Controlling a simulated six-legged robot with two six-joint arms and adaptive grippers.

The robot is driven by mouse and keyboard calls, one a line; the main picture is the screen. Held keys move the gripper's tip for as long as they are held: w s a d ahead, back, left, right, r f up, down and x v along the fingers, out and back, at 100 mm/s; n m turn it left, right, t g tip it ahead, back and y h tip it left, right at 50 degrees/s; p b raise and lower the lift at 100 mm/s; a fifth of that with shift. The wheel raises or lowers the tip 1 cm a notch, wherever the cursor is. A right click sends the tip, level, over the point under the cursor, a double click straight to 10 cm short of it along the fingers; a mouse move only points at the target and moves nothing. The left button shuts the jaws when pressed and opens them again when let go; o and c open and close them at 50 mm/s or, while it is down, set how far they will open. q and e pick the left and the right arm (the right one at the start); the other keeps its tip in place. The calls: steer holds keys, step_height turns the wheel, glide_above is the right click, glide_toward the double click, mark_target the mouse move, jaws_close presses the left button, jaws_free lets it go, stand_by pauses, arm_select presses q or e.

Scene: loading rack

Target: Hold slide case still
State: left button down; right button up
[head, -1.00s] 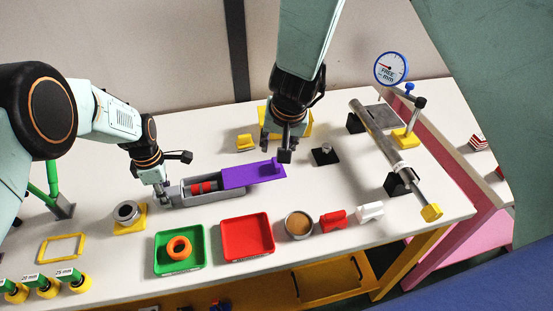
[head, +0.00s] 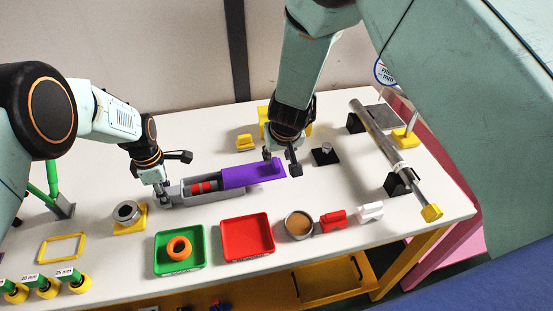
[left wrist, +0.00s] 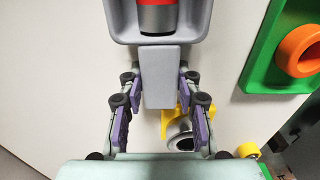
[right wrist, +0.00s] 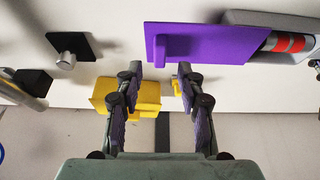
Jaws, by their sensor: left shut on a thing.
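The slide case is a grey open box (head: 173,194) lying on the table, with a red-banded cylinder (head: 203,187) inside. Its purple lid (head: 240,176) is slid toward the right and covers only part of it. My left gripper (head: 162,192) is shut on the grey tab (left wrist: 160,80) at the case's left end, one finger on each side. My right gripper (head: 282,163) is open and empty at the lid's right end. In the right wrist view its fingers (right wrist: 160,68) are close to the lid's raised purple knob (right wrist: 160,46), not around it.
A green tray (head: 160,264) with an orange ring and a red tray (head: 245,255) lie in front of the case. A ring on a yellow stand (head: 130,224) is left of it. A black block with a metal knob (head: 325,157) stands right of the lid.

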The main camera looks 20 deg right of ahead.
mark_target(276, 162)
steer(key=shift+x, duration=2.05)
steer(key=shift+w+f, duration=0.1)
jaws_close()
